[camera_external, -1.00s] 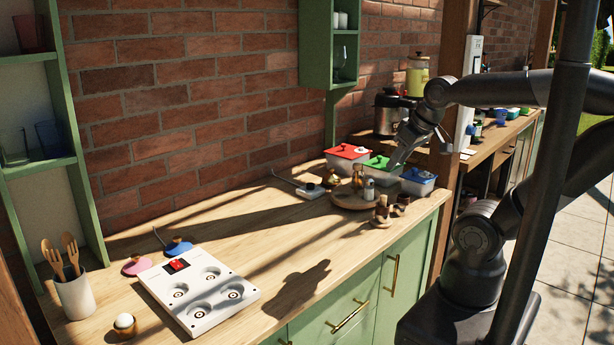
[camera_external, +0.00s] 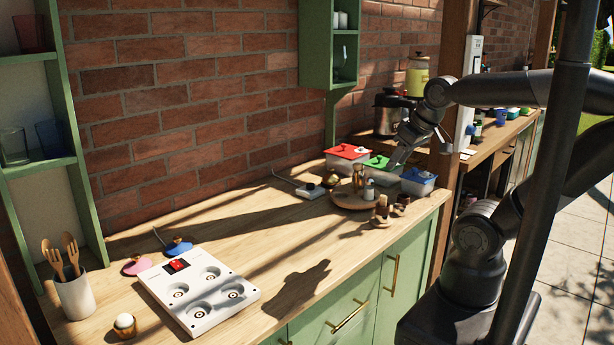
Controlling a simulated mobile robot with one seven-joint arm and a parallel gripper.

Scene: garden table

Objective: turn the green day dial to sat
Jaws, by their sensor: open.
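A green lid (camera_external: 378,162) tops one of the containers at the back right of the counter, between a red-lidded and a blue-lidded one. Whether it carries a day dial or any lettering is too small to tell. My gripper (camera_external: 396,164) points down close above the right side of the green lid. It is open. Its fingertips are dark and small here, and I cannot tell whether they touch the lid.
The red-lidded container (camera_external: 347,153) stands left and the blue-lidded container (camera_external: 418,182) right. A round wooden tray (camera_external: 350,202) with small bottles stands in front. A white hob (camera_external: 198,291) lies at the front left.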

